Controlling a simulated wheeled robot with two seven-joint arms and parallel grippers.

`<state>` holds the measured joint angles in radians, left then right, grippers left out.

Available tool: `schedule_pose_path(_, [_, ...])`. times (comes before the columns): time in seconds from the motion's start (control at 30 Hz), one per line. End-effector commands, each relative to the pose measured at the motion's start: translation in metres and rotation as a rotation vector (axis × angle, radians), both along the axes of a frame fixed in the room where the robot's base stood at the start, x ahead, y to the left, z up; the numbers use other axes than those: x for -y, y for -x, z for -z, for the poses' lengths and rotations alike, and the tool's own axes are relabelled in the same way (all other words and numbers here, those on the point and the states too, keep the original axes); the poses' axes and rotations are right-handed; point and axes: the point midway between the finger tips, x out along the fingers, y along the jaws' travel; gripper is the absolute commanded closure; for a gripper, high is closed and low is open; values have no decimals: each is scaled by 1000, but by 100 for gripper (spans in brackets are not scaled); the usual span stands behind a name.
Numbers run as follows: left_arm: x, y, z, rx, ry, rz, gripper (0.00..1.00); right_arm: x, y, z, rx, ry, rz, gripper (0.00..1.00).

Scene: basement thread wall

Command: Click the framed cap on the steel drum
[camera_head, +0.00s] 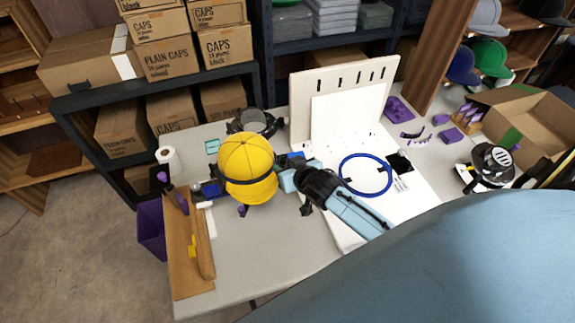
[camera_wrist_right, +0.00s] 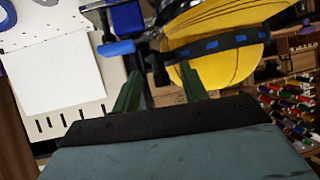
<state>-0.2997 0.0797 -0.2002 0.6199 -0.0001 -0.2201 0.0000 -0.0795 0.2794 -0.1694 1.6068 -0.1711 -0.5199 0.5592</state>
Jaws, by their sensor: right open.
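A yellow cap (camera_head: 247,160) with a dark band around its lower part sits on the work table, left of centre. In the right wrist view the cap (camera_wrist_right: 220,50) shows close, with blue marks on its dark band (camera_wrist_right: 215,45). Blue clip-like parts (camera_wrist_right: 122,47) stand beside it. My right gripper (camera_head: 287,175) is at the cap's right side. Its green fingers (camera_wrist_right: 160,82) are apart, with a dark upright part seen between them; contact cannot be told. A dark round thing with a grey face (camera_head: 254,121) is partly hidden behind the cap; I cannot tell if it is the steel drum. My left gripper is not in view.
A white slotted panel (camera_head: 340,88) stands behind a white board with a blue ring (camera_head: 366,174). A wooden strip (camera_head: 187,245) lies along the left edge, near a white roll (camera_head: 168,158). A silver-and-black round thing (camera_head: 492,160) stands right. The table's front (camera_head: 260,265) is clear.

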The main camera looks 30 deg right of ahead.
Motion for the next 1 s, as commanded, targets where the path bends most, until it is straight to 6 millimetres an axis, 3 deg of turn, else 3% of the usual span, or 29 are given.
schedule_pose_path(0.27, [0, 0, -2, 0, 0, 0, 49, 0, 9, -4, -3, 1, 0, 57])
schedule_pose_path(0.8, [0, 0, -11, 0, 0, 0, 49, -7, 93, -57, -1, -1, 0, 57])
schedule_pose_path(1.0, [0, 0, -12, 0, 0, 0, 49, -8, 110, -68, -1, 0, 0, 57])
